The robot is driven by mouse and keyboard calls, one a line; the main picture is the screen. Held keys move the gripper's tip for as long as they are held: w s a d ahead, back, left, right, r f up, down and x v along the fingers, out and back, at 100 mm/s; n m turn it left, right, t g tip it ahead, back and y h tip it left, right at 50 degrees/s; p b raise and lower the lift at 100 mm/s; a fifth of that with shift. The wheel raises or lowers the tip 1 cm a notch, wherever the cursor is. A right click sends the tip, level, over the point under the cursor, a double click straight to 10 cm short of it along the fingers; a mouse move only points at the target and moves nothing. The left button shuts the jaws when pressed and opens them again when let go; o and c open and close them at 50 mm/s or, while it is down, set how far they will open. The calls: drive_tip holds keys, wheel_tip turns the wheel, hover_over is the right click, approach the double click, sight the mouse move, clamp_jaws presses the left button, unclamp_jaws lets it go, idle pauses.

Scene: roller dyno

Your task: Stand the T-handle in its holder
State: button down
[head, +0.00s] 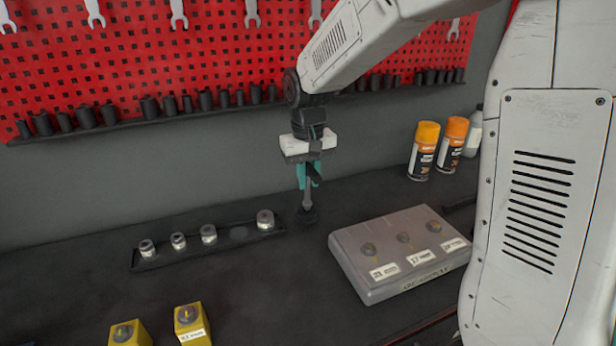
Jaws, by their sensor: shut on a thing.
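My gripper (309,178), with teal fingers, points down above the back middle of the bench. It is shut on the T-handle (307,202), whose grey shaft hangs upright below the fingers. The upper part of the T-handle is hidden by the fingers. A dark round piece (308,218) is at the shaft's lower end, at bench level. I cannot tell whether this is the holder or part of the tool, nor whether the shaft is seated in it.
A black rail (165,260) with several metal sockets lies to the left. A grey labelled block (390,284) with three round recesses or studs is at right. Two yellow blocks (190,322) stand in front. Orange-capped cans (424,152) stand behind right, below a red pegboard (190,70).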

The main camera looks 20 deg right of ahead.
sight(308, 164)
drive_tip(key=shift+f, duration=0.75)
unclamp_jaws()
idle(0.7)
drive_tip(key=shift+r, duration=3.45)
